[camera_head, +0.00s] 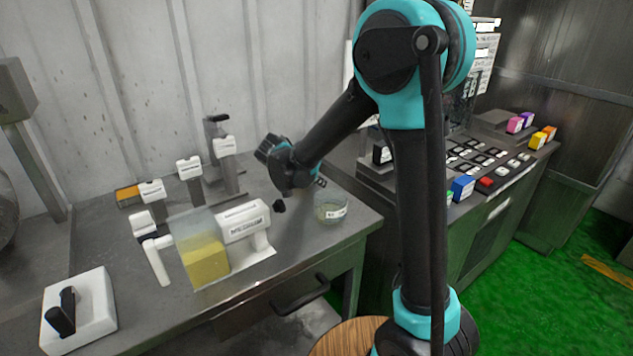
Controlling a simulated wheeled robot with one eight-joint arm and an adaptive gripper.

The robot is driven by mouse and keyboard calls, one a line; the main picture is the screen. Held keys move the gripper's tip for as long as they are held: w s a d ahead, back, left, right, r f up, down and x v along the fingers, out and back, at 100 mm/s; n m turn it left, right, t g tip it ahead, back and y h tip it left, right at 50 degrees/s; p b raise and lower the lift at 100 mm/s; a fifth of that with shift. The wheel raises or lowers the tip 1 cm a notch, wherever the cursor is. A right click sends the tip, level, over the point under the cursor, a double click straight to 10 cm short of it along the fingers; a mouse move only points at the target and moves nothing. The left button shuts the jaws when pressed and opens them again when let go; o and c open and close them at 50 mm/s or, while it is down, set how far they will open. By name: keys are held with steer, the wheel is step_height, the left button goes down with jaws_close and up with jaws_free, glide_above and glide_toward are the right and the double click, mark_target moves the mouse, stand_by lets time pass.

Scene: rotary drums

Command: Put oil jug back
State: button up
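A clear, box-shaped container with yellow liquid (206,262), which looks like the oil jug, stands upright on the grey metal bench (120,250). A white block labelled "MEDIUM" (243,222) is close at its right. A small clear round cup with a white label (331,209) stands near the bench's right edge. My gripper (299,194) is over the bench, right of and behind the yellow container and apart from it, just left of the cup. Its dark fingers are small and partly hidden by my wrist, so their opening is unclear. I see no jug held in it.
White labelled holders (190,168) stand along the back wall. A white box with a black lever (80,310) is at the front left. A control console with coloured blocks (462,188) is at the right.

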steer(key=shift+r, duration=0.2)
steer(key=v, duration=1.2)
